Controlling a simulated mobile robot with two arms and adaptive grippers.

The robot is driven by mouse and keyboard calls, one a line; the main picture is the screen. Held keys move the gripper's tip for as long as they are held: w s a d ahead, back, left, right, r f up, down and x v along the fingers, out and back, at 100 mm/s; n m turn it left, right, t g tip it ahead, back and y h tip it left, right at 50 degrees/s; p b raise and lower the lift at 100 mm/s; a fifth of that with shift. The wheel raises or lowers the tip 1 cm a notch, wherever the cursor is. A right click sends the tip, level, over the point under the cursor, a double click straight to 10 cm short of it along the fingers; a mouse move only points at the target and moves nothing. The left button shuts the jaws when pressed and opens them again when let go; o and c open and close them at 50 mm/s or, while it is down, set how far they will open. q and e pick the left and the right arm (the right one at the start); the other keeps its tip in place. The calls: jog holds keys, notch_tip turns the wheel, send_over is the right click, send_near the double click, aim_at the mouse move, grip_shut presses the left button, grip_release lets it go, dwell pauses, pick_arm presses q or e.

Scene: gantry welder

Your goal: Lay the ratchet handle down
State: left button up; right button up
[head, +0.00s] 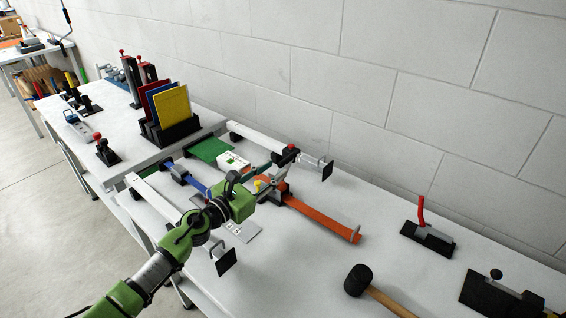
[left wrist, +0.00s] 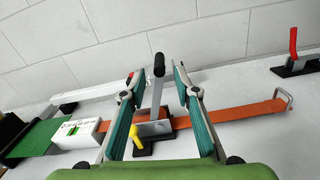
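The ratchet handle (left wrist: 157,88) is a grey lever with a black grip at its top; in the left wrist view it stands up from the ratchet body (left wrist: 152,145) on the orange strap (left wrist: 235,116). My left gripper (left wrist: 156,75) is open, with one green finger on each side of the handle and gaps showing at both sides. In the head view my left gripper (head: 266,173) is over the middle of the bench, at the near end of the orange strap (head: 325,220); it partly hides the ratchet there. My right gripper is not in view.
A yellow knob (left wrist: 135,131) is beside the ratchet. A white box (head: 234,163) sits by a green strip (head: 208,149). White beams lie on both sides. A red-handled clamp (head: 427,238) and a mallet (head: 359,281) are at right; bare bench lies between.

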aim_at(283, 161)
pick_arm(q)
jog(key=shift+x, duration=2.55)
grip_shut()
